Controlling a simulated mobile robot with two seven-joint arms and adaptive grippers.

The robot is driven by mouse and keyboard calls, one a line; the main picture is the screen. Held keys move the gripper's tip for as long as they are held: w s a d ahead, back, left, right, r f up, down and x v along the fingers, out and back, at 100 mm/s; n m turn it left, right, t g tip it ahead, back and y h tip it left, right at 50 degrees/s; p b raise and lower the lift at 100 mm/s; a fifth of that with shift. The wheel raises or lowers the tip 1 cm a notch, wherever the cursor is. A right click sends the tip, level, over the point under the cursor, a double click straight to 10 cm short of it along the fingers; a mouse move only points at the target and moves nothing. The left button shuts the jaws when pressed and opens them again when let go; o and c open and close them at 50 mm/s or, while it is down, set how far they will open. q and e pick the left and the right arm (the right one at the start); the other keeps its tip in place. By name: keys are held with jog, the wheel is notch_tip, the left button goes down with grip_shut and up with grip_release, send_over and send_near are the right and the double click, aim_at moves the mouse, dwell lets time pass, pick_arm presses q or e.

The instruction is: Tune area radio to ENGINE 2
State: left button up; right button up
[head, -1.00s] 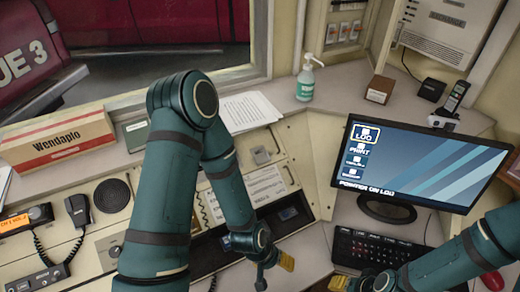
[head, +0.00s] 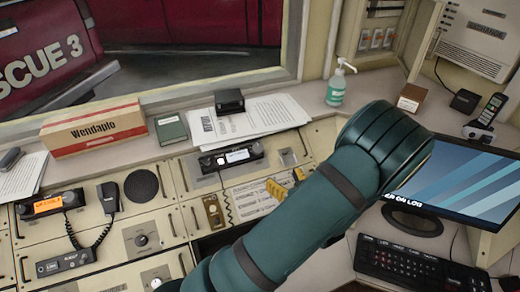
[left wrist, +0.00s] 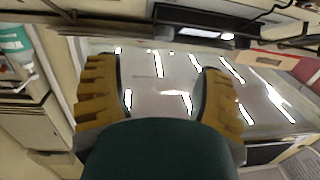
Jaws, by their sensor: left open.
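A radio with a lit orange display (head: 47,205) is at the far left of the console in the head view; its text is too small to read surely. A second radio with a pale display (head: 232,157) sits mid-console. I cannot tell which is the area radio. My left gripper (head: 286,184) shows as yellow fingertips beside my arm, just right of and below the second radio; the rest is hidden. In the left wrist view its two yellow fingers (left wrist: 158,88) are wide apart with nothing held between them. My right gripper is out of view.
A handset (head: 109,197) on a coiled cord hangs right of the orange-lit radio. A Wendaplo box (head: 94,128), papers (head: 250,122) and a sanitizer bottle (head: 336,86) stand on the ledge. A monitor (head: 462,185) and keyboard (head: 412,265) are at the right.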

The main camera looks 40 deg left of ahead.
aim_at(258, 147)
pick_arm(q)
jog(key=shift+n+y, duration=0.3)
jog(key=shift+y, duration=0.1)
jog(key=x, duration=1.4)
jog(key=shift+s+r, duration=0.3)
jog(key=shift+r, duration=0.05)
grip_shut()
